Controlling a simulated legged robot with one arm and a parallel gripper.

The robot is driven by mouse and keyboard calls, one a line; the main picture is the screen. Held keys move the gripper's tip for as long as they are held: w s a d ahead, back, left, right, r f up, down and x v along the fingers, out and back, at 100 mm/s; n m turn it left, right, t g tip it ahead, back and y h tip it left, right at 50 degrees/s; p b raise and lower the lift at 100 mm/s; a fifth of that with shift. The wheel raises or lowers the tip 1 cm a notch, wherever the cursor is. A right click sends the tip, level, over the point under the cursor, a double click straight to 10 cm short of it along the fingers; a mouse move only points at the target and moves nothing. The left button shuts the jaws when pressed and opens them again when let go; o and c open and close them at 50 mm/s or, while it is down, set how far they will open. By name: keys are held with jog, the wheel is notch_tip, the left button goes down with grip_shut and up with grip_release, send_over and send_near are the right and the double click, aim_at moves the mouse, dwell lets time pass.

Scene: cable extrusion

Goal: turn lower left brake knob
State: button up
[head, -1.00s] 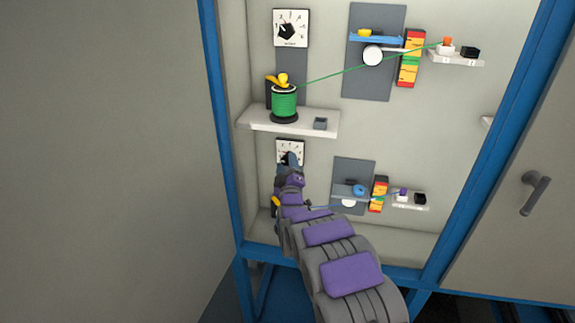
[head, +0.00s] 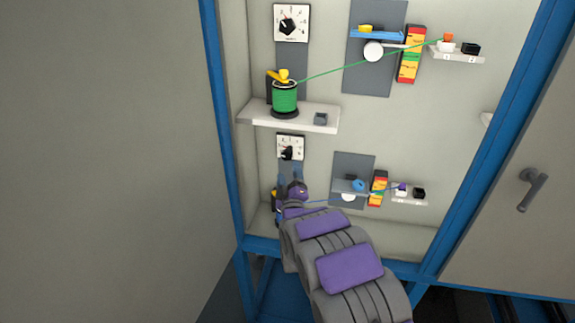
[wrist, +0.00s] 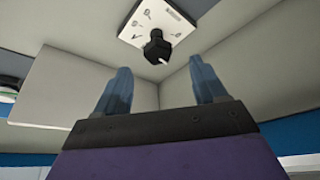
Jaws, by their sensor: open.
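The lower left brake knob (head: 287,153) is a black pointer knob on a white square dial plate, on the back wall below the left shelf. In the wrist view the same knob (wrist: 157,48) is ahead of my gripper, near the top, with a white mark on its pointer. My gripper (head: 290,168) is just below the dial in the head view. In the wrist view my gripper (wrist: 160,68) has its two bluish fingers spread wide, with nothing between them. The fingertips appear apart from the knob.
A left shelf (head: 258,115) with a green spool (head: 285,98) is above the dial. An upper dial (head: 291,23) is higher on the wall. A lower grey panel (head: 365,166) with a small blue part is to the right. Blue frame posts (head: 222,140) border the cabinet.

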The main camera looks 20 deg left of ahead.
jog(key=p+v, duration=0.1)
jog(key=v, duration=0.9)
jog(key=shift+s+f+p, duration=0.2)
jog(key=shift+s+p, duration=0.1)
jog(key=shift+s, duration=0.05)
jog(key=shift+w+d, duration=0.1)
jog(key=w+d+r+m+g+h, duration=0.1)
jog(key=w+d+m+g+h, duration=0.2)
jog(key=d, duration=0.4)
jog(key=s+d+r+m+g+h, duration=0.2)
jog(key=s+d+m+g, duration=0.3)
jog(key=s+d+g, duration=0.35)
jog(key=s+d+r+m+g, duration=0.2)
jog(key=s+d, duration=0.3)
jog(key=s, duration=0.7)
jog(key=s+d+r+m+g+h, duration=0.1)
jog(key=s+d+g, duration=0.3)
jog(key=s, duration=0.9)
jog(key=s+d+r+m+g+h, duration=0.1)
jog(key=s+d+r+m+g, duration=0.2)
jog(key=s, duration=1)
jog(key=d, duration=0.3)
jog(key=shift+s+d+r+m+g, duration=0.25)
jog(key=shift+d+m+g, duration=0.05)
jog(key=shift+g, duration=0.05)
